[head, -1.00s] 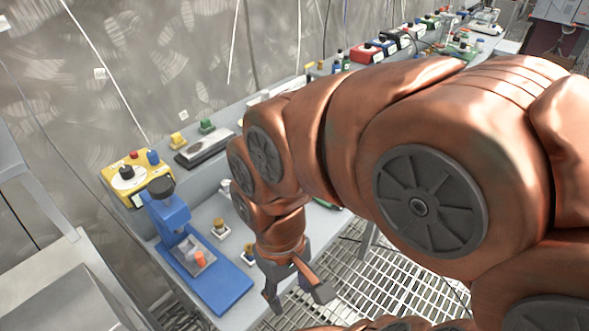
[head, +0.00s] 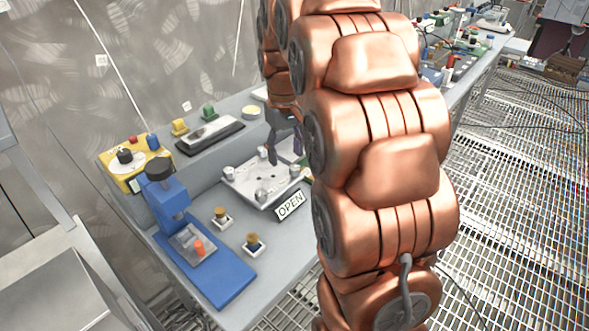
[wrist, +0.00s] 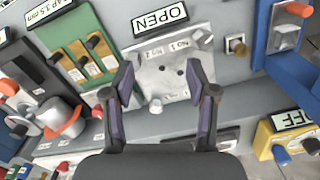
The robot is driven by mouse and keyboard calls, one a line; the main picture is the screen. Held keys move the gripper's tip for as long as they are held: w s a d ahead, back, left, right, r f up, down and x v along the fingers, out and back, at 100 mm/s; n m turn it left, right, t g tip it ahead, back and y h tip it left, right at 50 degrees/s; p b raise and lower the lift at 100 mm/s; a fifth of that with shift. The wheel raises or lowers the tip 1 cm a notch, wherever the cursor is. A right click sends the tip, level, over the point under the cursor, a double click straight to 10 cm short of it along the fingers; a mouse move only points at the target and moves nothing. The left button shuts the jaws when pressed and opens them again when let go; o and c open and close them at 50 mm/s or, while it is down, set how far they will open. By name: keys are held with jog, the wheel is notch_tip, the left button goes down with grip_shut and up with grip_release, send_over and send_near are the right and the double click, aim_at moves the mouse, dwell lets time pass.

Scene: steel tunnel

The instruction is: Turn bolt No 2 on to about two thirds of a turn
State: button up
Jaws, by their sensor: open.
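A pale metal plate (head: 248,181) with silver bolts at its corners lies on the bench behind an OPEN sign (head: 290,205). In the wrist view the plate (wrist: 168,62) shows with two dark holes and small upside-down labels. One bolt (wrist: 155,106) is at its lower edge, another bolt (wrist: 202,37) at its upper right. In the head view my gripper (head: 284,152) is over the plate's far side.
A blue press (head: 172,208) with an orange piece stands left of the plate. Two small knobbed blocks (head: 222,218) lie between them. A yellow box (head: 133,165) and a dark tray (head: 210,136) are behind. A green panel (wrist: 80,48) is beside the plate in the wrist view.

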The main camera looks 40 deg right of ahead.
send_over(294, 167)
jog(key=shift+s+a+f+b, duration=0.1)
jog(key=shift+a+f+b, duration=0.1)
jog(key=shift+f, duration=0.15)
jog(key=shift+s+a+f+b, duration=0.1)
jog(key=shift+f+b, duration=0.05)
jog(key=shift+f, duration=0.15)
jog(key=shift+w+d+f, duration=0.2)
jog(key=shift+d, duration=0.2)
jog(key=shift+f+p, duration=0.55)
jog(key=shift+f, duration=3.2)
grip_shut()
